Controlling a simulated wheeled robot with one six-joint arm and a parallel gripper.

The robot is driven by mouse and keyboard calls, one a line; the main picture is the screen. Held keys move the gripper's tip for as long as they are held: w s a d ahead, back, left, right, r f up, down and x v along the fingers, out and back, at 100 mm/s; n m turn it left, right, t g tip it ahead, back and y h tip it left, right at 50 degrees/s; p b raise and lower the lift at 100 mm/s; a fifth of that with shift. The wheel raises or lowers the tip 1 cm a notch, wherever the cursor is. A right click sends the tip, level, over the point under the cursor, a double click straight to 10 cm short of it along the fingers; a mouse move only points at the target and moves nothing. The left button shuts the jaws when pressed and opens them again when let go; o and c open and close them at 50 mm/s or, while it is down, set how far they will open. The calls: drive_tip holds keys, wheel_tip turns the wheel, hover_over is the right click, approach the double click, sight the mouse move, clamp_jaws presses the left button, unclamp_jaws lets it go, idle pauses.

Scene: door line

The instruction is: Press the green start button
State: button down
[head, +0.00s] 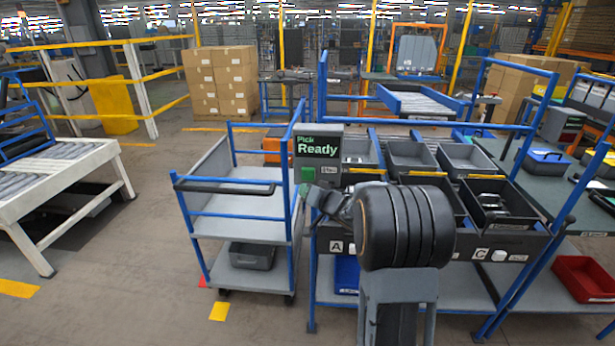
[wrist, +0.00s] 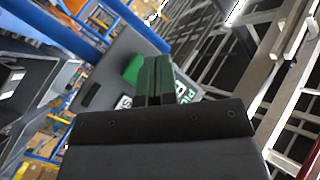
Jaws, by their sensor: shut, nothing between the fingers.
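The green start button (head: 308,174) sits on the grey control panel (head: 330,142), below a dark screen reading "Pick Ready". In the wrist view the button (wrist: 133,68) shows just left of my fingertips, on the tilted grey panel (wrist: 103,72). My gripper (head: 314,194) is in front of the panel, just below the button in the head view. It also shows in the wrist view (wrist: 157,64), with its fingers together and nothing between them. The fingers hide part of the screen. I cannot tell whether they touch the panel.
The panel stands on a blue-framed rack with several grey bins (head: 410,157). A blue and grey cart (head: 240,205) stands to its left. A roller conveyor (head: 60,175) is at the far left and a red bin (head: 585,278) at the right. Floor is clear left of the cart.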

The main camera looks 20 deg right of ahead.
sight(308, 181)
drive_tip(key=shift+w+d+p, duration=0.35)
drive_tip(key=shift+w+d, duration=0.15)
drive_tip(key=shift+w, duration=0.4)
drive_tip(key=shift+w+d+p, duration=0.35)
drive_tip(key=shift+w+d, duration=0.15)
drive_tip(key=shift+w, duration=0.35)
idle(0.9)
drive_tip(key=shift+w+d+p, duration=0.2)
drive_tip(key=shift+w+p, duration=0.1)
drive_tip(key=shift+p, duration=0.2)
drive_tip(key=shift+w+d+p, duration=0.25)
drive_tip(key=shift+w+p, duration=0.1)
drive_tip(key=shift+w, duration=0.15)
idle(0.7)
drive_tip(key=shift+s, duration=0.1)
drive_tip(key=shift+s+a, duration=0.5)
drive_tip(key=shift+s, duration=0.25)
